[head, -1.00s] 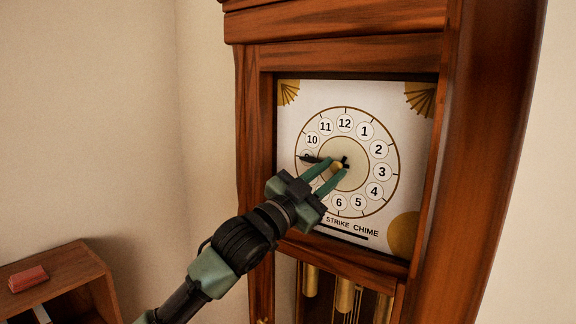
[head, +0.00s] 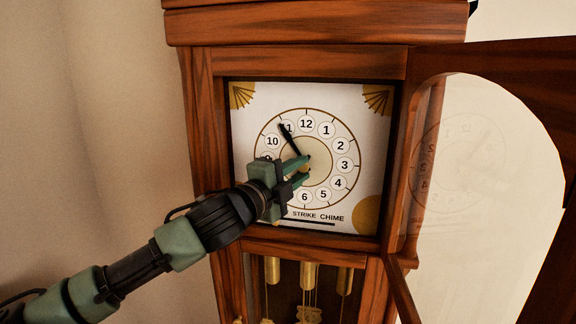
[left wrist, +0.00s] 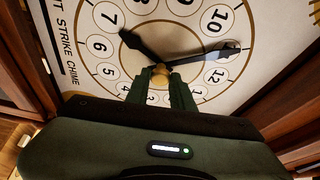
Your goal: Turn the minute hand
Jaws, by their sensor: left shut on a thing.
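The clock face (head: 255,105) is white with a numbered ring and sits in a wooden case. The long black minute hand (head: 291,141) points at about 11; it also shows in the left wrist view (left wrist: 205,53). A shorter black hand (left wrist: 137,46) points near 7 in the left wrist view; in the head view it is hidden by my gripper. My left gripper (head: 303,169) is shut on a small brass knob (left wrist: 160,72) at the centre of the hands. My right gripper is out of view.
The clock's glazed door (head: 455,62) stands open on the right. The wooden frame (head: 195,125) surrounds the face closely. Brass weights (head: 308,276) hang below. Plain wall lies left of the case.

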